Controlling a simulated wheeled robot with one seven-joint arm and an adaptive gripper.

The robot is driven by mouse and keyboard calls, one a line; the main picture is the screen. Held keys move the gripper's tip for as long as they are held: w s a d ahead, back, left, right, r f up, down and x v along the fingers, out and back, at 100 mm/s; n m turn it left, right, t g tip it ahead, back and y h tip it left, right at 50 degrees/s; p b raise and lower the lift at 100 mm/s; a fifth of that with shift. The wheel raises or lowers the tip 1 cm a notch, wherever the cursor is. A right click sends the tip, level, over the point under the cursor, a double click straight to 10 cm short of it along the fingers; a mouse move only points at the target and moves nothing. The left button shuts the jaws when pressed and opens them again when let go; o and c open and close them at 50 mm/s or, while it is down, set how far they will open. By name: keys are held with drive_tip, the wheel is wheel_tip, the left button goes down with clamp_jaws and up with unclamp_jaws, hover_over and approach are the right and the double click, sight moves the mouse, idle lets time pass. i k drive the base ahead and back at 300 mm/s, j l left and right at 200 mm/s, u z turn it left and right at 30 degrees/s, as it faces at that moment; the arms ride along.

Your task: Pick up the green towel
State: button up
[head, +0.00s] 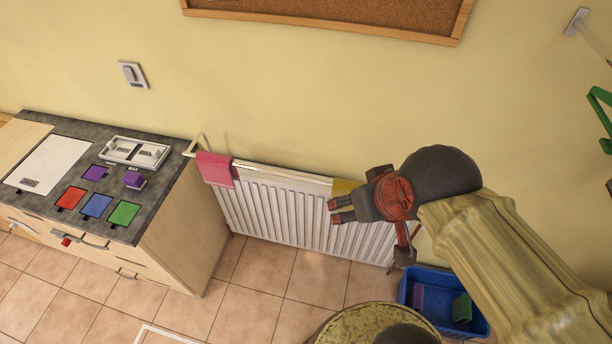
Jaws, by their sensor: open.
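No item is plainly a green towel. A green item (462,308) sits in the blue bin (416,306) on the floor; I cannot tell whether it is cloth or a block. A flat green square (124,213) lies on the counter. My gripper (336,210) is in front of the radiator, above and to the left of the bin, fingers pointing left. It is open and nothing shows between its fingers. A yellow cloth (343,187) on the radiator's top edge is partly hidden behind my gripper.
A pink towel (216,169) hangs on the left end of the white radiator (283,212). A green frame (600,122) is at the right edge.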

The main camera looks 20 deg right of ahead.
sight(462, 310)
drive_tip(key=z, duration=2.6)
drive_tip(key=i+l+u, duration=0.2)
drive_tip(key=l, duration=0.15)
drive_tip(key=i+l+u, duration=0.25)
drive_tip(key=l, duration=0.15)
drive_tip(key=k, duration=0.05)
